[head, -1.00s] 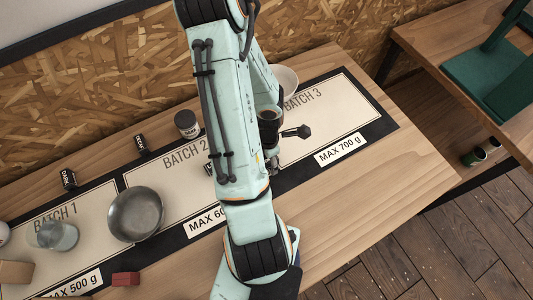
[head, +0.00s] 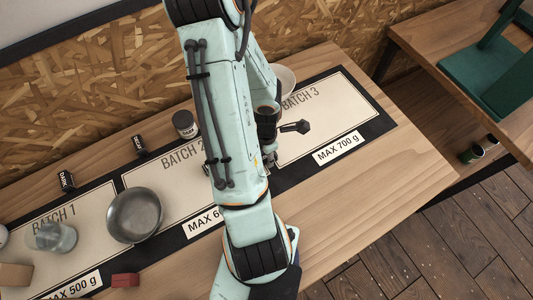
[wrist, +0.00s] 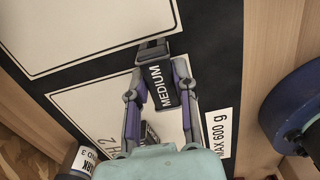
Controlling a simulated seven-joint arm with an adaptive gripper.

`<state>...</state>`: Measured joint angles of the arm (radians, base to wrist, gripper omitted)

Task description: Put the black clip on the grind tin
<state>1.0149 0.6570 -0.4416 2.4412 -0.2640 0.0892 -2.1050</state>
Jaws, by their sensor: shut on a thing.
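My gripper (wrist: 159,90) is shut on a black clip (wrist: 162,85) with white MEDIUM lettering, seen in the wrist view between the two fingers. The clip is over the dark band and Batch 2 panel; its height is unclear. In the head view my arm hides most of the gripper and the held clip. A dark tin (head: 185,124) with a pale label stands behind the Batch 2 panel. A labelled cylinder, apparently this tin, shows at the lower left of the wrist view (wrist: 80,160), apart from the gripper.
Two other black clips (head: 66,181) (head: 139,146) sit left of the tin. A metal bowl (head: 134,215), a glass (head: 55,237), a red block (head: 125,280) and a wooden block (head: 15,274) stand at left. A white bowl (head: 285,78) is behind my arm.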

